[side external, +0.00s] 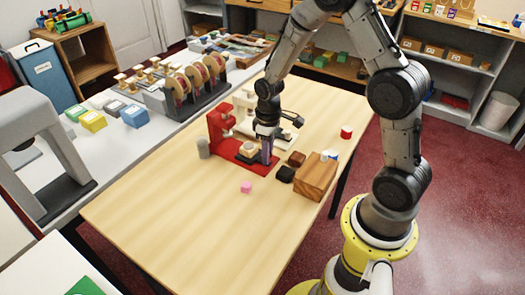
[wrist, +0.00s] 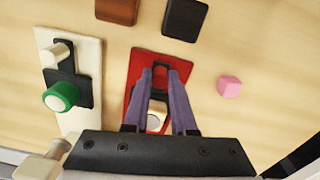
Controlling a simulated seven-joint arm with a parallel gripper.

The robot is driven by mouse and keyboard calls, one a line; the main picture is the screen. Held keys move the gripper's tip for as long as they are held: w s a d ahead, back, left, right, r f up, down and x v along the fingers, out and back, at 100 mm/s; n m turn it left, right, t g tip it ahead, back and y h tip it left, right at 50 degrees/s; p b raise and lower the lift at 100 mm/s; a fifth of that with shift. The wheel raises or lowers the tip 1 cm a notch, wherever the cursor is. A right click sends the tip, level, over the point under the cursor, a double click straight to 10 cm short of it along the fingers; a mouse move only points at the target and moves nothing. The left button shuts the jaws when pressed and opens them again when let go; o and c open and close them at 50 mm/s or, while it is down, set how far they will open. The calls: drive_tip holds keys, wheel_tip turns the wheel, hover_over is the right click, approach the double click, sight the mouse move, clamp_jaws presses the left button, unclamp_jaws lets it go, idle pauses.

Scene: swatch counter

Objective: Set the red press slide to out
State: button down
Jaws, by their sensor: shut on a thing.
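The red press (side external: 219,122) stands on the table, with its red base reaching out beneath my gripper. It also shows in the wrist view (wrist: 136,68), where its dark slide (wrist: 160,70) lies along the base with its handle end between my fingertips. A round pale piece (wrist: 154,122) sits on the slide between my fingers, nearer the press body. My gripper (side external: 268,158) points down at the base, and its purple fingers (wrist: 160,80) are closed on the slide's handle. The fingers and the gripper body hide part of the slide and most of the press body in the wrist view.
A cream press (wrist: 88,112) with a green knob (wrist: 62,96) stands beside the red one. Brown (wrist: 116,10) and black (wrist: 185,18) blocks, a pink cube (wrist: 229,87), a wooden block (side external: 315,178) and a grey cylinder (side external: 203,148) stand nearby. The table's front is clear.

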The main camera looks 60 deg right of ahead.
drive_tip(key=shift+s, duration=0.25)
drive_tip(key=c, duration=0.7)
unclamp_jaws()
drive_tip(key=shift+r, duration=0.1)
wheel_tip(320, 180, up, 14)
drive_tip(key=shift+f, duration=0.2)
